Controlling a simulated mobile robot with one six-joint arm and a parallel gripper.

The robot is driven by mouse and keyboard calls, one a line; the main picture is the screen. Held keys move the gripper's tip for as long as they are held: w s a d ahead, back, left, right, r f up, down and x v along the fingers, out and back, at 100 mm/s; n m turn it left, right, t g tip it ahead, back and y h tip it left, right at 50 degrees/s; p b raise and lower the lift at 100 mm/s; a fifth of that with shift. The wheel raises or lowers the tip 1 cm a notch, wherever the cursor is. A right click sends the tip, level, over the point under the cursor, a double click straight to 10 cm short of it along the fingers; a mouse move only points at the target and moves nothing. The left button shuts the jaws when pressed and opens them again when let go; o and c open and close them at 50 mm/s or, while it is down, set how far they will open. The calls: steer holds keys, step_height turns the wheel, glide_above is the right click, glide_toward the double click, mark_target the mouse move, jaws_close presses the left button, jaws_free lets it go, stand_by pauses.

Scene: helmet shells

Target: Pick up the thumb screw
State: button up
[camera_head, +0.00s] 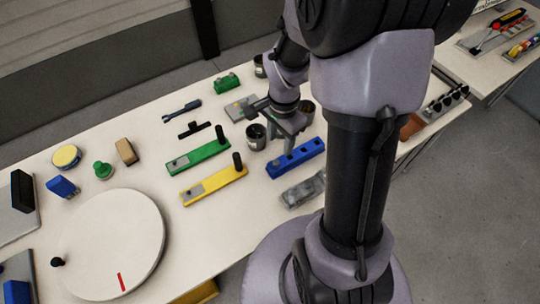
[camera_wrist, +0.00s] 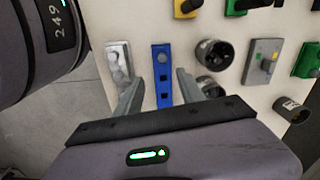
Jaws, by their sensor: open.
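I cannot pick out the thumb screw for certain. Dark contents, too small to tell apart, show in a black cup (camera_head: 256,137), which also appears in the wrist view (camera_wrist: 214,53). My gripper (camera_head: 284,132) points down over the table beside the cups. In the wrist view my gripper (camera_wrist: 160,88) is open with nothing held. The blue bar with square holes (camera_wrist: 162,78) lies below and between its fingers; it also shows in the head view (camera_head: 295,158). A second cup (camera_wrist: 210,86) is partly hidden behind the right finger.
Green (camera_head: 198,157) and yellow (camera_head: 214,186) bars with upright black pegs lie left of the gripper. A grey clear-looking block (camera_head: 304,190) lies in front of the blue bar. A white turntable (camera_head: 112,240) fills the near left. Another cup (camera_wrist: 291,110) stands at the wrist view's right.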

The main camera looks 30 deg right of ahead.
steer(key=b, duration=0.2)
glide_above(276, 162)
steer(key=f, duration=0.5)
steer(key=shift+s+d+f, duration=0.25)
steer(key=shift+f, duration=0.1)
steer(key=f, duration=0.1)
steer(key=f+b, duration=0.1)
steer(key=f, duration=0.1)
steer(key=f+b, duration=0.1)
steer(key=f, duration=0.1)
steer(key=shift+w+a+f, duration=0.25)
steer(key=shift+w+a, duration=0.05)
steer(key=shift+r, duration=0.2)
steer(key=shift+c, duration=0.7)
jaws_close()
